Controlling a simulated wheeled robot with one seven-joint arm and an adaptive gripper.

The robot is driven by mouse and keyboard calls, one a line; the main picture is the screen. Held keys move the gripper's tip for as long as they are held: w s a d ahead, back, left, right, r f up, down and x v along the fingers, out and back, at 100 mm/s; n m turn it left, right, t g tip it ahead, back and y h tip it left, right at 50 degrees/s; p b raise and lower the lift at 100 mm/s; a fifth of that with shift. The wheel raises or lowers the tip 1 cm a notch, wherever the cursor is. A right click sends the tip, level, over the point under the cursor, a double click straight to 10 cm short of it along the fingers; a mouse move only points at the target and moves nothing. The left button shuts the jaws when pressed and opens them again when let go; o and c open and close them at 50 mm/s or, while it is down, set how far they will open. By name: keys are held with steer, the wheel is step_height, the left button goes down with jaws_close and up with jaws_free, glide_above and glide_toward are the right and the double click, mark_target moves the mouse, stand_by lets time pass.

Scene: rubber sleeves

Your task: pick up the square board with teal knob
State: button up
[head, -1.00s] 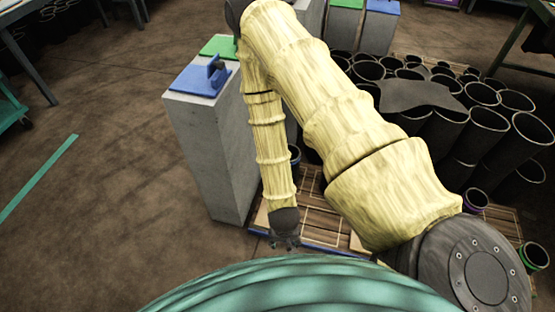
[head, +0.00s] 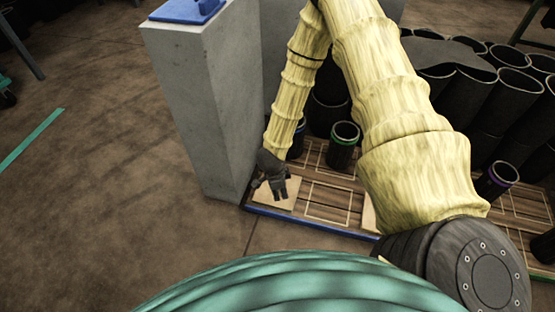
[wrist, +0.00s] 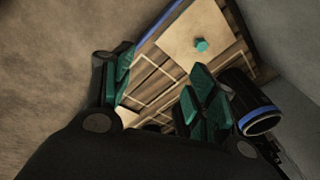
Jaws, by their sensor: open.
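The square board (wrist: 184,47) is pale wood and lies on a slatted wooden pallet. Its small teal knob (wrist: 201,45) stands up from it in the wrist view. In the head view the board (head: 289,198) is partly covered by my gripper (head: 277,188). In the wrist view my gripper (wrist: 160,92) is open, with teal pads on its fingers. Nothing is between the fingers. The board and knob show beyond the fingertips; I cannot tell the exact gap.
A grey concrete block (head: 200,100) stands close on the left of the board. A black sleeve with a blue rim (wrist: 260,120) stands near my gripper. A green-rimmed sleeve (head: 343,146) and several black sleeves (head: 485,95) are to the right. The pallet has a blue edge (head: 310,225).

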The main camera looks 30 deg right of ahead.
steer(key=w+d+f+m+b, duration=0.2)
steer(key=w+f+m+b, duration=0.2)
steer(key=f+b, duration=0.1)
steer(key=w+d+f+m+y+b, duration=0.1)
steer(key=w+d+f+m+b, duration=0.2)
steer(key=w+f+m+b, duration=0.2)
steer(key=w+d+f+m+b, duration=0.3)
steer(key=w+f+m+b, duration=0.1)
steer(key=b, duration=0.4)
steer(key=shift+w+d+f+m+t+y+b, duration=0.3)
steer(key=shift+f+m+t+y, duration=0.1)
steer(key=shift+m, duration=0.3)
steer(key=shift+w+f+b, duration=0.2)
steer(key=shift+f+b, duration=0.5)
steer(key=shift+f, duration=0.7)
steer(key=shift+w+f+b, duration=0.15)
steer(key=shift+f+b, duration=0.5)
steer(key=shift+f, duration=0.7)
steer(key=shift+w+d+f+b, duration=0.1)
steer(key=shift+f+b, duration=0.85)
steer(key=shift+f, duration=0.35)
steer(key=shift+w+d+f+b, duration=0.1)
steer(key=shift+f+b, duration=0.85)
steer(key=shift+f, duration=0.3)
steer(key=shift+r, duration=0.1)
jaws_close()
